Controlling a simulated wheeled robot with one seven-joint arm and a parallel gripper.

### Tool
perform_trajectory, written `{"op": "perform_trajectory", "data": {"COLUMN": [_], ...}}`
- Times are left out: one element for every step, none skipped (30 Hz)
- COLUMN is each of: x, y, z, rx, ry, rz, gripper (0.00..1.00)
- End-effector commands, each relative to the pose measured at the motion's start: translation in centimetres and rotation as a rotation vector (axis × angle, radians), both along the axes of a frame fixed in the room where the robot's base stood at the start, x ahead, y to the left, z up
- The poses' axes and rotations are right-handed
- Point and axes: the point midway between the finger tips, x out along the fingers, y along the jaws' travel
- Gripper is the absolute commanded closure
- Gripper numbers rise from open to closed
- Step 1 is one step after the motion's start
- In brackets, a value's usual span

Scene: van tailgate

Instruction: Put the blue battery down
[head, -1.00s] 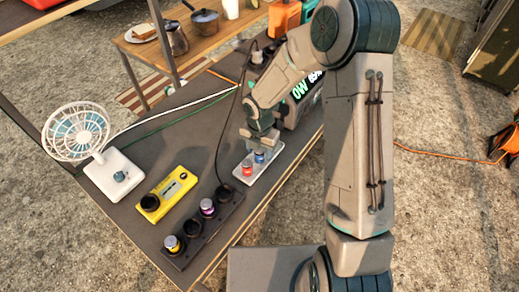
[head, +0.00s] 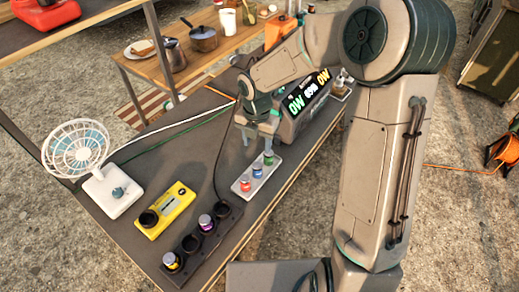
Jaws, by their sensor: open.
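The blue battery (head: 257,171) stands upright in the pale tray (head: 243,189), between a red battery (head: 245,185) and a green battery (head: 268,158). My gripper (head: 259,143) is open and empty. It is above and behind the blue battery, close to the green one, with its fingers pointing down. It is apart from the blue battery. I cannot tell whether a finger touches the green battery.
A dark charging strip (head: 188,267) holds a yellow-banded battery (head: 172,262) and a purple battery (head: 206,222), with empty slots between and behind. A yellow device (head: 176,206), a white fan (head: 122,203) and a power station (head: 292,122) stand around. Bare tabletop lies left of the tray.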

Motion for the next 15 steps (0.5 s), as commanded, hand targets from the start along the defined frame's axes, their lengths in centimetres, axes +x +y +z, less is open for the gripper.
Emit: {"op": "perform_trajectory", "data": {"x": [0.0, 0.0, 0.0, 0.0, -0.1, -0.1, -0.2, -0.3, -0.6, -0.9, -1.2, -1.8, -2.2, -2.7, -3.4], "y": [0.0, 0.0, 0.0, 0.0, 0.0, -0.2, -0.4, -0.6, -1.1, -1.5, -2.0, -2.8, -3.4, -4.0, -4.8], "z": [0.3, 0.4, 0.5, 0.5, 0.5, 0.7, 0.9, 1.2, 1.6, 2.1, 2.6, 3.4, 4.1, 4.7, 5.6], "rx": [0.001, 0.0, 0.0, 0.0, -0.001, -0.004, -0.008, -0.013, -0.022, -0.028, -0.036, -0.046, -0.052, -0.057, -0.061], "ry": [0.0, 0.0, 0.0, 0.0, 0.0, -0.002, -0.006, -0.01, -0.016, -0.023, -0.031, -0.045, -0.056, -0.068, -0.087], "rz": [0.0, 0.001, 0.001, 0.0, -0.004, -0.019, -0.038, -0.067, -0.12, -0.171, -0.234, -0.327, -0.407, -0.491, -0.606], "gripper": [0.49, 0.49, 0.49, 0.49, 0.49, 0.49, 0.49, 0.49, 0.49, 0.49, 0.49, 0.49, 0.49, 0.49, 0.49]}}
